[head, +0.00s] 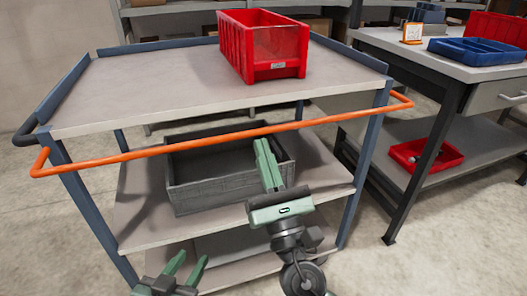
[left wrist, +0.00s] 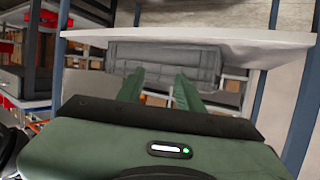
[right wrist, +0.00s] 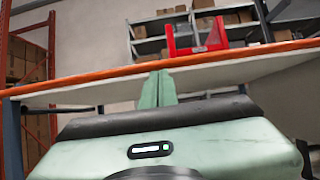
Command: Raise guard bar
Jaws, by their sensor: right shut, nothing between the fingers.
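The orange guard bar (head: 130,156) runs across the front of a grey cart, level with the edge of its top shelf. It also crosses the right wrist view (right wrist: 100,78). My right gripper (head: 264,143) is shut and empty, its fingertips pointing up just under the bar, right of its middle. Whether they touch it I cannot tell. My left gripper (head: 190,262) is open and empty, low in front of the cart's lower shelves; its parted fingers show in the left wrist view (left wrist: 158,82).
A red bin (head: 280,70) stands on the cart's top shelf (head: 140,85). A grey crate (head: 215,190) sits on the shelf below. A workbench (head: 410,45) with blue trays (head: 478,52) stands at the right, with a red tray (head: 425,155) beneath. Floor at the left is clear.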

